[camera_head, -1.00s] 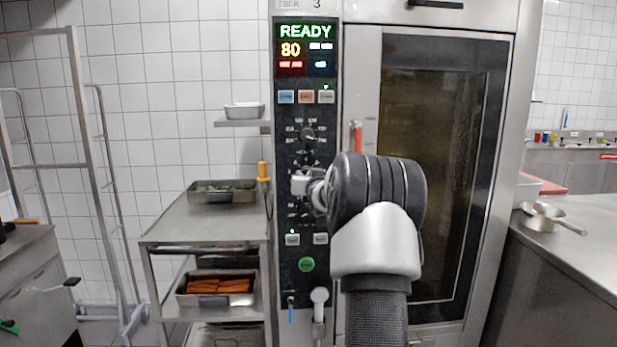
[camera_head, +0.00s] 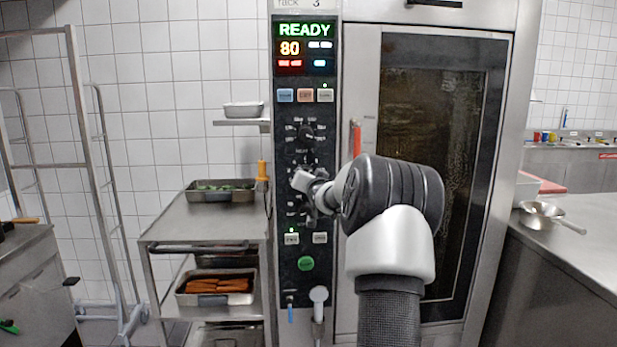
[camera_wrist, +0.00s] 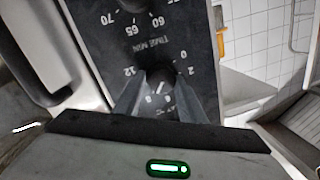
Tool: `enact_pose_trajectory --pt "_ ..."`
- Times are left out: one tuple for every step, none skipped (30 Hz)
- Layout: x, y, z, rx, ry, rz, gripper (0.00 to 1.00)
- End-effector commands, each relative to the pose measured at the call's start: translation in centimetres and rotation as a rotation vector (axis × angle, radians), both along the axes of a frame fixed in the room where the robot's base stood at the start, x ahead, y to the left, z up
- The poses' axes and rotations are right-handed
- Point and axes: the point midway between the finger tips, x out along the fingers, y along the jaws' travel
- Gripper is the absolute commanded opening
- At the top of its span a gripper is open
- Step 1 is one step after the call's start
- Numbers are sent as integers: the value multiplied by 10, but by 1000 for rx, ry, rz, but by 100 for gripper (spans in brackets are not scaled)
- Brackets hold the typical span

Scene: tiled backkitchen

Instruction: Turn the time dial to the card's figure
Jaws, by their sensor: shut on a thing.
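The time dial (camera_wrist: 163,76) is a dark knob on the black control panel (camera_head: 289,262). In the wrist view its printed scale shows 12, 2 and 0, with a "TIME MIN" label beside it. My gripper (camera_wrist: 165,97) is shut on the dial, one finger on each side. In the head view my gripper (camera_head: 304,184) is at the panel's middle and covers the dial. A pale card (camera_head: 298,4) above the panel is cut off by the top edge; it appears to read "rack 3".
The display (camera_head: 304,46) reads READY and 80. Another dial (camera_head: 307,134) sits above my gripper; a green button (camera_head: 306,264) sits below. A red-handled oven door (camera_head: 355,138) is at right. A steel trolley (camera_head: 190,225) with trays stands at left, a counter (camera_head: 580,235) at right.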

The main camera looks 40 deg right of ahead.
Motion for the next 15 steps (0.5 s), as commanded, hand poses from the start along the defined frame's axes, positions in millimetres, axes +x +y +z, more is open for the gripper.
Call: enact_pose_trajectory --pt "3 4 2 -2 -5 7 14" --pt "3 4 3 -3 -5 7 14" --pt "3 4 3 -3 -5 7 14" --pt "3 4 3 -3 -5 7 14" --pt "3 4 3 -3 -6 7 40" --pt "3 4 3 -3 -6 7 46" --pt "3 4 3 -3 -6 7 52" --pt "3 4 3 -3 -6 7 53" --pt "2 3 3 -4 -5 6 53" --pt "2 3 3 -4 -4 5 53" --pt "2 3 3 -4 -4 4 53" --pt "2 2 3 -4 -4 4 53" --pt "2 2 3 -4 -4 3 53" --pt "1 2 2 -4 -4 3 53" --pt "1 2 2 -4 -4 3 53"
